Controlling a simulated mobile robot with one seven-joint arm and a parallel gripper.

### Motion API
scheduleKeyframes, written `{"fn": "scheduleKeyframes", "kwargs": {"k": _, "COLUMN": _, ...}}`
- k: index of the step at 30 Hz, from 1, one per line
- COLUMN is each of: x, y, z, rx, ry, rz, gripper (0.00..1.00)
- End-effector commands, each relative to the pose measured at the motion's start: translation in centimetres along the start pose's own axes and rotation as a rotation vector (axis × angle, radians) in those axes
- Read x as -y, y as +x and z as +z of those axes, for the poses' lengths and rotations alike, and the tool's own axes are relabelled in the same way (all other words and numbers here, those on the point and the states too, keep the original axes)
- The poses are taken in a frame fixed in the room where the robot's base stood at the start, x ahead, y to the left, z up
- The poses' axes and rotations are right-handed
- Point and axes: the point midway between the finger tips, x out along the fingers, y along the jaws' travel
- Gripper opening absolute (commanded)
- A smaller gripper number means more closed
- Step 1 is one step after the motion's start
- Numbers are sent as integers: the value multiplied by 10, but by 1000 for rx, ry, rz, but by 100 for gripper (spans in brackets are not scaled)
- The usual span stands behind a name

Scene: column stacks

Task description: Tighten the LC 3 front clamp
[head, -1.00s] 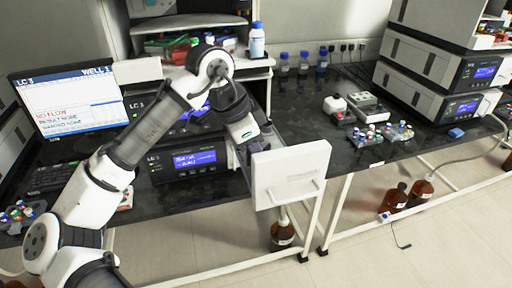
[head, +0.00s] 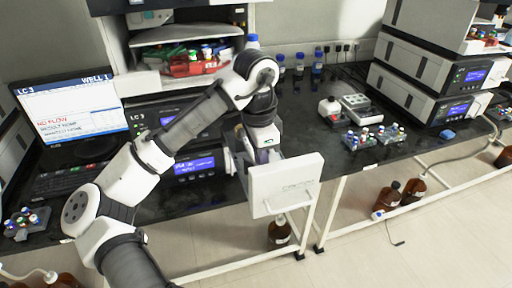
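The LC 3 stack stands under the shelf, with an "LC 3" label on its dark front (head: 150,122) and a lit blue display (head: 195,165) on a lower unit. A white door panel (head: 285,186) stands open at the stack's right, jutting past the bench edge. My gripper (head: 262,156) points down just behind the top edge of this door, in front of the stack's right side. Its fingertips are mostly hidden, so I cannot tell if it is open or touching anything. The front clamp is not visible; my arm and the door cover that area.
A monitor (head: 68,108) at left reads "LC 3", "WELL 1" and "NO FLOW". Vial racks (head: 375,138) and a small bench device (head: 360,107) stand right of the door. Brown bottles (head: 280,231) stand on the floor below. Bench between door and racks is clear.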

Motion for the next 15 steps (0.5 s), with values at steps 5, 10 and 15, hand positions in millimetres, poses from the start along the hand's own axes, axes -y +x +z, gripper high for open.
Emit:
{"fn": "scheduleKeyframes", "kwargs": {"k": 5, "x": 0, "y": -5, "z": -8, "rx": 133, "ry": 2, "rz": -2, "gripper": 0}}
{"fn": "scheduleKeyframes", "kwargs": {"k": 10, "x": 0, "y": -1, "z": -14, "rx": 229, "ry": 1, "rz": -3, "gripper": 0}}
{"fn": "scheduleKeyframes", "kwargs": {"k": 15, "x": 0, "y": 1, "z": -17, "rx": 291, "ry": -1, "rz": -3, "gripper": 0}}
